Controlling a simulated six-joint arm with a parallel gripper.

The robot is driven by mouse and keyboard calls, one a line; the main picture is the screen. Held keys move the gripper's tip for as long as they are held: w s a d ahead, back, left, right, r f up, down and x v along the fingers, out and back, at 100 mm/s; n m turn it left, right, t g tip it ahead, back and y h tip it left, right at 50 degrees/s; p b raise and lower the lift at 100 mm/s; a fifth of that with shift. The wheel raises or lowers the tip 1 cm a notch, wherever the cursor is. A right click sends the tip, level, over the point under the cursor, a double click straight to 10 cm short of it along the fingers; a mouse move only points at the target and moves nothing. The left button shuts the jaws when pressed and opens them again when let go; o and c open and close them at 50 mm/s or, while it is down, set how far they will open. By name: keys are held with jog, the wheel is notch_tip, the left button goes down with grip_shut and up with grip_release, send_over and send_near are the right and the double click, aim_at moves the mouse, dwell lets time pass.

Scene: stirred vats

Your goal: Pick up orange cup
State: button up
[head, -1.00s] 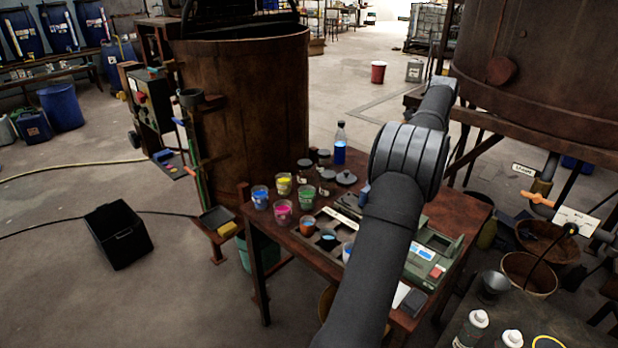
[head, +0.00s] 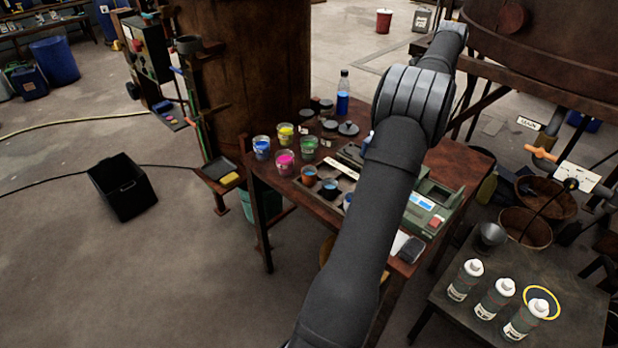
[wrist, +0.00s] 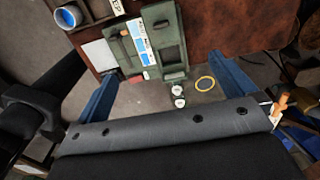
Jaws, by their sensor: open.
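I cannot make out the orange cup in the wrist view. My gripper (wrist: 163,68) shows there as two blue fingers spread wide, empty, above the table's edge and the green device (wrist: 160,40). In the head view my arm crosses the table, right of the orange cup, and the gripper itself cannot be made out.
Blue (head: 262,147), yellow (head: 286,134), pink (head: 285,162) and green (head: 308,147) cups crowd the table's left end. A blue-filled bottle (head: 343,98) stands behind. White-capped bottles (head: 495,297) stand on a lower table at right. Dark lidded jars stand behind the cups.

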jog(key=shift+c, duration=0.4)
jog(key=c, duration=0.6)
jog(key=s+a+f+n+t, duration=0.1)
jog(key=a+f+n+t, duration=0.15)
jog(key=a+n, duration=1.25)
jog(key=s+a+f+n+t, duration=0.1)
jog(key=a+f+n, duration=0.2)
jog(key=a+n, duration=1.25)
jog(key=m, duration=0.1)
send_near(309, 171)
notch_tip(309, 171, down, 2)
jog(key=shift+y, duration=0.3)
jog(key=shift+s+x, duration=0.2)
jog(key=shift+x, duration=1.25)
jog(key=shift+s+x, duration=0.15)
jog(key=shift+x, duration=1.3)
